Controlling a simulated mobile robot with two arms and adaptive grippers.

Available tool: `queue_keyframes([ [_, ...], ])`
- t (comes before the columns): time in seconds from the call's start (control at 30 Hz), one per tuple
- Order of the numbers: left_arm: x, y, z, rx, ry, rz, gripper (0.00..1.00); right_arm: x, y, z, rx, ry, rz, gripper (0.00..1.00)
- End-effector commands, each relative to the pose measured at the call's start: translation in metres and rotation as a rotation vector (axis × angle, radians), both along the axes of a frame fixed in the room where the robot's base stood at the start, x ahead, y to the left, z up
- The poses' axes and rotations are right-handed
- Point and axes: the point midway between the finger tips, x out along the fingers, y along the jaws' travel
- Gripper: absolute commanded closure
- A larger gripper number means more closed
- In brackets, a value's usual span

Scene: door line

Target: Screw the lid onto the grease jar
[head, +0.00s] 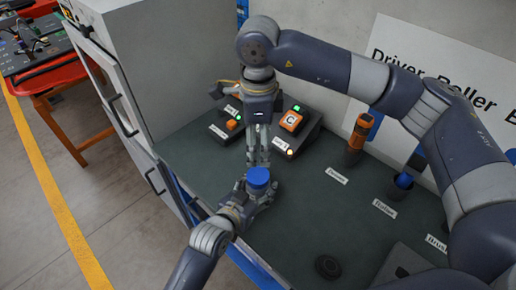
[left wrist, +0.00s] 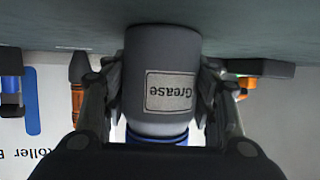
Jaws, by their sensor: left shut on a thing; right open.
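The grey grease jar (left wrist: 160,50) fills the middle of the left wrist view, its "Grease" label upside down in the picture. It appears to stand on the dark green bench top. A blue lid (head: 258,175) is at the jar's top; its lower part shows in the left wrist view (left wrist: 155,137). I cannot tell whether it is threaded tight. My left gripper (head: 257,196) is shut on the jar, one finger on each side. My right gripper (head: 259,157) points down just above the lid, open; whether its fingertips touch the lid is unclear.
An orange-handled tool (head: 358,136) and a blue-handled tool (head: 403,180) stand in holders at right. A black disc (head: 327,266) lies at the front.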

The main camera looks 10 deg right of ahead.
Motion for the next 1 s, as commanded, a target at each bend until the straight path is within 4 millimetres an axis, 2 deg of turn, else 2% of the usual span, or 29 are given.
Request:
queue_keyframes([
  [0.23, -0.001, 0.0, -0.002, 0.004, 0.005, -0.001, 1.0, 0.0, 0.0, 0.001, 0.0, 0.0, 0.0, 0.28],
  [0.27, -0.001, 0.0, -0.002, 0.004, 0.005, -0.001, 0.42, 0.0, 0.0, 0.001, 0.0, 0.0, 0.0, 0.28],
  [0.33, -0.001, 0.0, -0.002, 0.003, 0.004, -0.001, 0.26, 0.0, 0.0, 0.001, 0.0, 0.0, 0.0, 0.28],
  [0.37, -0.001, 0.0, -0.002, 0.003, 0.004, -0.001, 0.23, 0.0, 0.0, 0.001, 0.0, 0.0, 0.0, 0.28],
  [0.77, -0.001, 0.001, 0.0, 0.001, 0.001, 0.0, 0.23, 0.0, 0.0, 0.001, 0.0, 0.0, 0.0, 0.28],
  [1.0, -0.019, 0.017, 0.009, 0.001, 0.0, 0.0, 0.23, 0.0, 0.0, 0.001, 0.0, 0.0, 0.0, 0.28],
])
